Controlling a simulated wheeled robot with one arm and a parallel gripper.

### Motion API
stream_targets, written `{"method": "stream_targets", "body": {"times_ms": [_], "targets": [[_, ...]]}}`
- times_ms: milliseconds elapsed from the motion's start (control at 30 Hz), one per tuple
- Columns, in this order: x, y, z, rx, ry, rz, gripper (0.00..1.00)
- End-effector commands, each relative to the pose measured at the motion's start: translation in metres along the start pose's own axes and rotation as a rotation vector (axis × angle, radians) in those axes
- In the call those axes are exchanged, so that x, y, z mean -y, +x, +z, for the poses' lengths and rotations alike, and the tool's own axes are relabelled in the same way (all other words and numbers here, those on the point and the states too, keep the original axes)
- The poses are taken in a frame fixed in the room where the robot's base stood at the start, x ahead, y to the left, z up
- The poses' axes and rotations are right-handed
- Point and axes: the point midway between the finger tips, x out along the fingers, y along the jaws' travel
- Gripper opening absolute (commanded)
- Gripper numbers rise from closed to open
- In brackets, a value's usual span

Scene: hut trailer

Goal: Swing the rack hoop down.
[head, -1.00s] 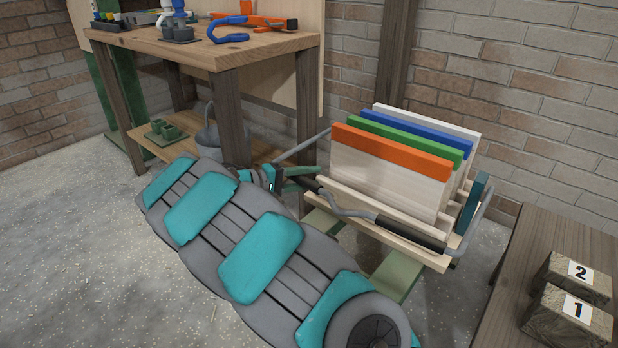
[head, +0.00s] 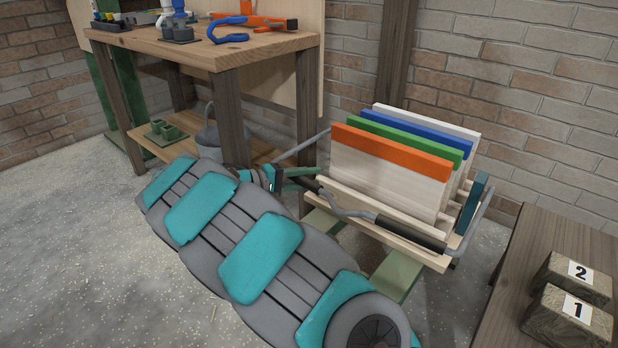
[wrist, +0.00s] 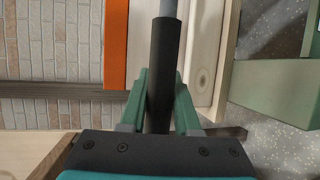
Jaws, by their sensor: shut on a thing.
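The rack hoop (head: 347,207) is a bent grey tube with black sleeves. It runs low across the front of the wooden rack (head: 425,254), and its side arm (head: 477,222) rises at the rack's right end. My gripper (head: 304,178) is at the hoop's left front part. In the wrist view my gripper (wrist: 160,92) has its green fingers on both sides of a black sleeve (wrist: 161,58) and is shut on it. The exact contact is small and partly hidden by my arm in the head view.
Boards with orange (head: 390,152), green, blue and white top edges stand in the rack. A workbench (head: 270,50) with tools is behind at left. A low table (head: 545,238) with numbered blocks (head: 566,320) is at right. Open floor lies at left.

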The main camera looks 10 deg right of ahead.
Motion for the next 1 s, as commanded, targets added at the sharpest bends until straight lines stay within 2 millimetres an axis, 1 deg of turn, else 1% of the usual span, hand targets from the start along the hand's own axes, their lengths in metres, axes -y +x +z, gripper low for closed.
{"method": "stream_targets", "body": {"times_ms": [433, 600, 667, 933, 967, 1000], "targets": [[0.000, 0.000, 0.000, 0.000, -0.001, -0.003, 0.00], [-0.016, -0.002, 0.001, 0.001, -0.014, -0.045, 0.00], [-0.019, -0.003, 0.001, 0.000, -0.021, -0.062, 0.00], [-0.017, -0.003, 0.000, -0.001, -0.027, -0.066, 0.00], [-0.017, -0.003, 0.000, -0.001, -0.027, -0.066, 0.34], [-0.017, -0.003, 0.000, -0.001, -0.027, -0.065, 0.38]]}}
